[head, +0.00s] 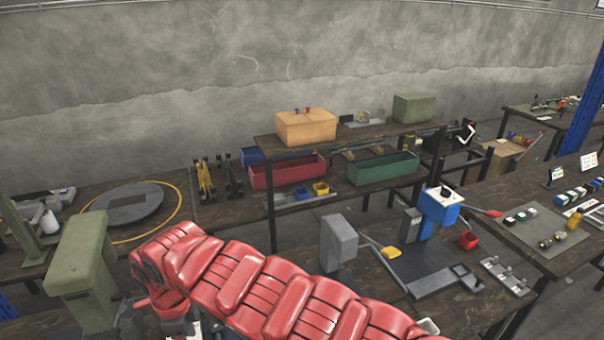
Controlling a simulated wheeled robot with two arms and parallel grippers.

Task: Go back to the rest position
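A large red segmented cover, which looks like part of my own arm, crosses the bottom of the head view from the lower right to the left. It hides much of the near bench. I can make out neither gripper nor any fingertips. A blue and white press (438,207) with a red-handled lever stands upright on the bench at the right. A grey press (338,243) with a yellow-tipped lever stands left of it. A green machine (85,265) stands at the far left, close to the red cover.
A raised shelf (360,137) holds an orange box (305,127) and a green box (413,108). Red (287,172) and green (380,169) bins sit below. A round grey plate (122,204) lies on the left bench. A small red bin (467,240) stands beside the blue press.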

